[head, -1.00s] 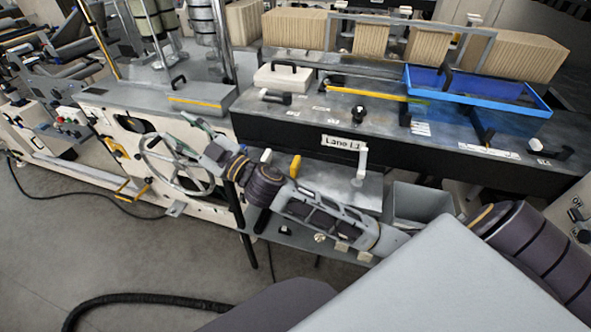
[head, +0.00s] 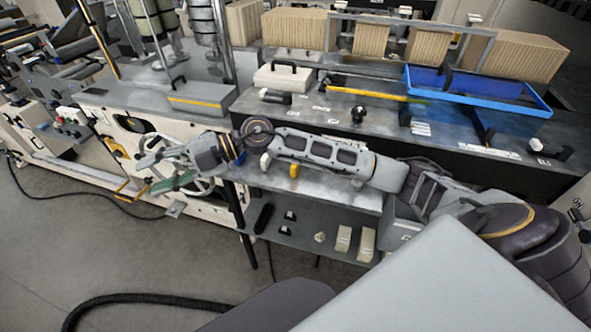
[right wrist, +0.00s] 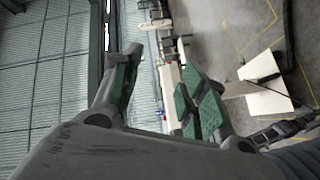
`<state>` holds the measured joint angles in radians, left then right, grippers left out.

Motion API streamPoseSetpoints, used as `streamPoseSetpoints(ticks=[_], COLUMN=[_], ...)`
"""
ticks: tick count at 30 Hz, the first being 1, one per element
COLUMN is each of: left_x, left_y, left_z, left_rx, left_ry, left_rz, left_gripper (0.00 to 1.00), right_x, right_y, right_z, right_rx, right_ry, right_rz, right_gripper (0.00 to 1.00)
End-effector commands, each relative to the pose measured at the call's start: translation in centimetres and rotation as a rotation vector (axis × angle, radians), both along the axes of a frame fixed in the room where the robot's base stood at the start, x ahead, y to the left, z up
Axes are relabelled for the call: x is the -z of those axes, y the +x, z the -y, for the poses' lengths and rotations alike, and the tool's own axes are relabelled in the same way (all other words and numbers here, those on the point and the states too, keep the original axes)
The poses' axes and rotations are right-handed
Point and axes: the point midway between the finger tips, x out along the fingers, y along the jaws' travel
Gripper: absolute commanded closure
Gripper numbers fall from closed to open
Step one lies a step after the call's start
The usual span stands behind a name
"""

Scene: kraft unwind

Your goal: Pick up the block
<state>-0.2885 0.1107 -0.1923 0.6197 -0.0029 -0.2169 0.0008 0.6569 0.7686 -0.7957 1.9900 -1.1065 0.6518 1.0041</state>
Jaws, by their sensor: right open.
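Two small beige blocks, a left one (head: 343,238) and a right one (head: 366,243), stand side by side on the lower shelf in the head view. I cannot tell which block the task means. My right gripper (head: 150,171) is open and empty, in front of the handwheel, well left of and above these blocks. In the right wrist view its green-padded fingers (right wrist: 160,68) are spread with nothing between them, and no block shows there. My left gripper is not in view.
The lower shelf (head: 290,236) also holds several small dark pieces and a pale knob (head: 320,237). A grey bin (head: 400,228) stands right of the blocks. The handwheel (head: 205,185) is close to the gripper. A blue tray (head: 480,88) lies on the upper bench.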

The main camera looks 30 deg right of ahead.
Motion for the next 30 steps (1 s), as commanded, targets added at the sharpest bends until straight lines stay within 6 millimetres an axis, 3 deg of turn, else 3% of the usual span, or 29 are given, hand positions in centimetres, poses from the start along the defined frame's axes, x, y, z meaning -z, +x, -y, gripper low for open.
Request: streamPoseSetpoints(ticks=[8,14,22,30], left_x=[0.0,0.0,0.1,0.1], left_y=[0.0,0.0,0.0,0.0], left_z=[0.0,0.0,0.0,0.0], left_rx=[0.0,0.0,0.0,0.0], left_ry=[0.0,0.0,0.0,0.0], left_rz=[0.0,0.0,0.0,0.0], left_gripper=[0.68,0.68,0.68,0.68], right_x=[4.3,6.8,8.6,7.7], right_y=[0.7,1.8,3.6,4.6], right_z=[4.3,9.3,18.3,29.0], right_rx=[-0.075,-0.078,-0.01,0.135], right_ry=[-0.328,-0.573,-0.902,-1.206], right_rz=[-0.016,-0.06,-0.158,-0.304], right_gripper=[0.57,0.57,0.57,0.57])
